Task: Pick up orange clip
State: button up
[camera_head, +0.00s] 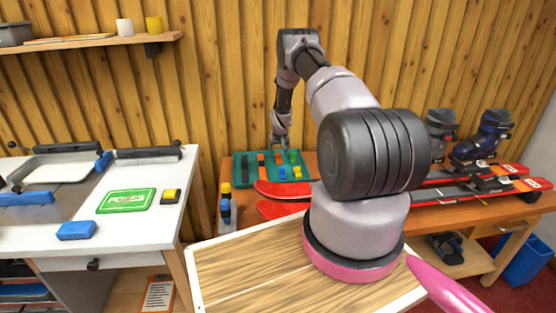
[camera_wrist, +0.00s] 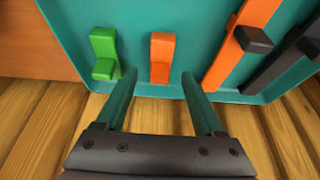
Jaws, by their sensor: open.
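The orange clip (camera_wrist: 161,58) is a small L-shaped piece in the teal tray (camera_wrist: 145,18). In the wrist view it lies just beyond and between the fingers of my gripper (camera_wrist: 157,85), which is open and empty. The fingers are teal and reach over the tray's edge.
In the wrist view a green clip (camera_wrist: 104,53) lies left of the orange clip. A long orange bar (camera_wrist: 241,43) and dark tools (camera_wrist: 283,60) lie to its right. In the head view red skis (camera_head: 450,192) and boots (camera_head: 484,137) occupy the bench on the right.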

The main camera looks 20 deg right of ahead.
jog(key=shift+x, duration=0.9)
jog(key=shift+r, duration=0.1)
grip_shut()
